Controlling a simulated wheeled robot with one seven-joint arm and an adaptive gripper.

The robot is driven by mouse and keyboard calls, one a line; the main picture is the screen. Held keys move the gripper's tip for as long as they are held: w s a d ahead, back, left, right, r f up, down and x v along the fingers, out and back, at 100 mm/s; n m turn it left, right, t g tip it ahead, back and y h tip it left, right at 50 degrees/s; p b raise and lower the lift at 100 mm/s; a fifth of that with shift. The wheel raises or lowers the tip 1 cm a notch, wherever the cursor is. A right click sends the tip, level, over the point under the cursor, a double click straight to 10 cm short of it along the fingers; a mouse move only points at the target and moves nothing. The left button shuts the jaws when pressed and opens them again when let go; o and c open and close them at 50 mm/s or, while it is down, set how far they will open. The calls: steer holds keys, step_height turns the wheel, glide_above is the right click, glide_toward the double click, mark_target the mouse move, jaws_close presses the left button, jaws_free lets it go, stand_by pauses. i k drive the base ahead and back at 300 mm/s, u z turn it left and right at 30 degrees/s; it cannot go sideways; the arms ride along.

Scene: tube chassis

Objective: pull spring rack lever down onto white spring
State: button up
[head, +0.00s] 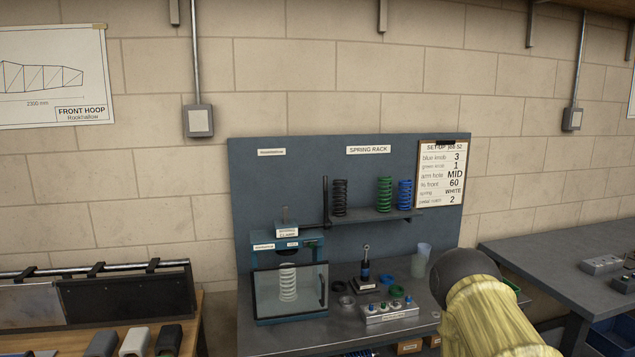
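The white spring (288,283) stands upright behind a clear front panel in a teal-framed press (291,320) on the bench. A small white-labelled block (287,231) with a short upright rod sits on top of the press, above the spring. A dark upright bar (325,200) rises at the left end of the spring rack shelf (376,217); I cannot tell whether this is the lever. The spring rack holds black (340,198), green (385,195) and blue (405,195) springs. My yellow-sleeved arm enters at lower right; my gripper is not visible.
A small shock absorber (365,268), loose rings, a knob box (390,312) and translucent cups (422,256) are on the bench right of the press. A set-up board (442,174) hangs at upper right. Another bench (570,262) stands at right, and a wooden one (75,328) at left.

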mark_target(327, 222)
steer(key=u, duration=0.25)
steer(key=i, duration=1.2)
steer(key=z, duration=0.4)
